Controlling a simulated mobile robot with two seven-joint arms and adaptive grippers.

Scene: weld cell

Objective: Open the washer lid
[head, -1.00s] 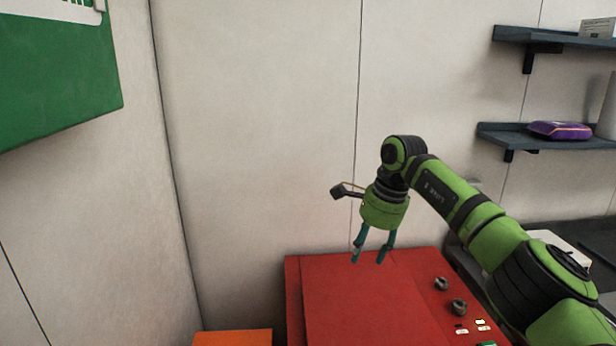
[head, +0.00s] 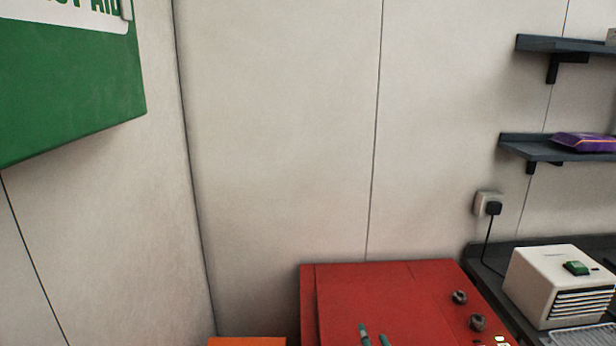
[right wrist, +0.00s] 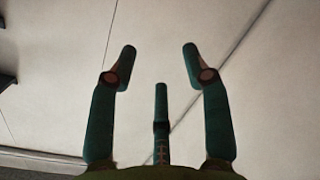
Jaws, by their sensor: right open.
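The red washer (head: 308,305) stands at the bottom of the head view, cut off by the lower edge. Its flat red lid (head: 375,295) lies down on top and looks closed. My right gripper (head: 374,335) shows only as two teal fingertips over the front part of the lid; whether they touch it I cannot tell. In the right wrist view the right gripper (right wrist: 160,60) has its fingers spread with nothing between them, against a pale wall. The washer is not clearly seen there. My left gripper is out of view.
Two dark knobs (head: 460,297) sit on the washer's right side. An orange object (head: 247,341) is at its left. A white appliance (head: 555,285) stands on the dark counter at right. A green first aid box (head: 70,90) hangs upper left.

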